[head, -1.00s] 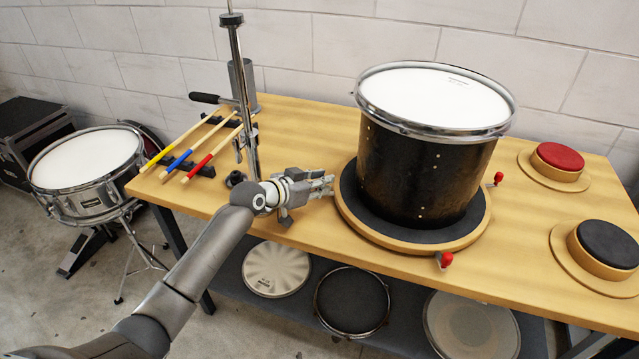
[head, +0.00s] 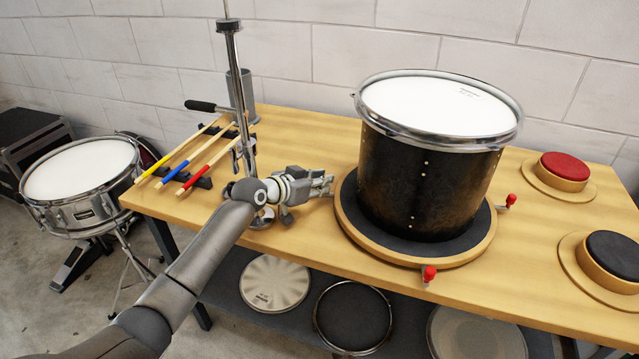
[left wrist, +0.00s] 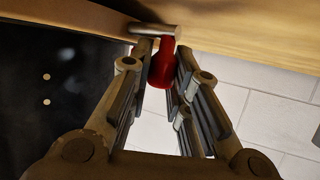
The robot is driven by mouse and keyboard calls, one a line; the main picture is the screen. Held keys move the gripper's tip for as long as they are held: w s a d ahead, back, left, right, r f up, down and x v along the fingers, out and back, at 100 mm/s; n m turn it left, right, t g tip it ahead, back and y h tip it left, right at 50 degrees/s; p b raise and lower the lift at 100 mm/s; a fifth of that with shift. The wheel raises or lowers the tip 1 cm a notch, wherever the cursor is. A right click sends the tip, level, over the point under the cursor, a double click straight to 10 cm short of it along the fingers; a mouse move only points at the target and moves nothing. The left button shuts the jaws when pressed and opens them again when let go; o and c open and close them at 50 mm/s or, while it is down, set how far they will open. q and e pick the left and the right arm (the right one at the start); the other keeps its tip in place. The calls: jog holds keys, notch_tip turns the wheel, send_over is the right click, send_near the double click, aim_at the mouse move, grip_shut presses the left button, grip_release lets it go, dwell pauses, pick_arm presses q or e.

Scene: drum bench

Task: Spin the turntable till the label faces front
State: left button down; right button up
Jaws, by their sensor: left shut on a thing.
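The turntable (head: 352,232) is a round wooden disc with a dark top and red-knobbed pegs on its rim. A black drum (head: 385,185) with a chrome hoop and white head stands upright on it. Two red knobs show in the head view, one at the front (head: 429,274) and one at the right (head: 511,201). I see no label on the drum's visible side; small print sits on its head at the far right. My left gripper (head: 326,184) is at the turntable's left edge. In the left wrist view its fingers are closed around another red knob (left wrist: 163,66). My right gripper is out of view.
A metal stand pole (head: 240,110) and several coloured sticks (head: 192,160) are left of my gripper. A red pad (head: 565,166) and a black pad (head: 612,250) are at the right. A snare drum (head: 80,172) stands off the table. Bare tabletop lies behind the gripper.

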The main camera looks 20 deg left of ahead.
pick_arm(q)
jog(key=shift+a, duration=0.1)
jog(key=c, duration=1.4)
grip_release()
jog(key=shift+o, duration=0.2)
jog(key=shift+v, duration=3.7)
